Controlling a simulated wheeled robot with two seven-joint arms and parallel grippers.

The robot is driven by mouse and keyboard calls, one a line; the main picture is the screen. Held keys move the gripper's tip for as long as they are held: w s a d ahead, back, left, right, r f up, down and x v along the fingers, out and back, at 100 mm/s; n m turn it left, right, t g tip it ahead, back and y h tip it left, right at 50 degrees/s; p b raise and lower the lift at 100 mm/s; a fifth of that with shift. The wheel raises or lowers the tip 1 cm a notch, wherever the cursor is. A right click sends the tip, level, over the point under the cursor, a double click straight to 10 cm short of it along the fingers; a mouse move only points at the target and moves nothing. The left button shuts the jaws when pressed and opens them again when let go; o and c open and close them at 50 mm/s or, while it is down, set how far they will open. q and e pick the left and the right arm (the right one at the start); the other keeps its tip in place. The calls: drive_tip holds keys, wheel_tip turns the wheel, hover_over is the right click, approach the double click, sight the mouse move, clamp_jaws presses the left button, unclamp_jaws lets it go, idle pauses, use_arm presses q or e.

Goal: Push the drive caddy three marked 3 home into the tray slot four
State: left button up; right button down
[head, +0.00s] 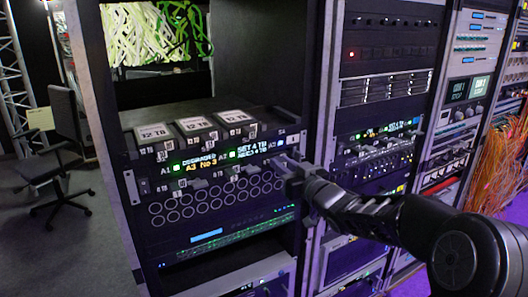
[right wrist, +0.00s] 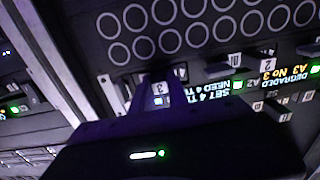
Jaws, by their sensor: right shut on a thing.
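The tray (head: 145,157) is a dark drive unit in the rack, with lit front displays reading "DEGRADED A3 No 3" and "SET 4 TB NEED 4 TB". My right gripper (head: 287,164) is at the right end of its front, its fingers pointing into the rack. In the right wrist view, upside down, a tag marked 3 on drive caddy three (right wrist: 156,87) shows between the fingers. The gripper is shut on the caddy. Most of the caddy is hidden by the gripper, and I cannot tell how deep it sits in slot four. My left gripper is not in view.
Several drives labelled 12 TB (head: 193,125) lie on top of the tray. A panel with round holes (head: 215,198) is just below. The rack's upright (head: 318,90) is close to the right of my gripper. A chair (head: 62,145) stands on open floor at left.

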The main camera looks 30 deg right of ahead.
drive_tip(key=shift+s+r, duration=0.2)
drive_tip(key=shift+s, duration=0.65)
drive_tip(key=shift+s, duration=0.1)
drive_tip(key=s+p, duration=0.2)
drive_tip(key=s, duration=0.8)
drive_tip(key=shift+a, duration=0.15)
drive_tip(key=shift+w, duration=0.1)
drive_tip(key=shift+s+p, duration=0.7)
drive_tip(key=shift+s, duration=1.35)
drive_tip(key=shift+w, duration=0.1)
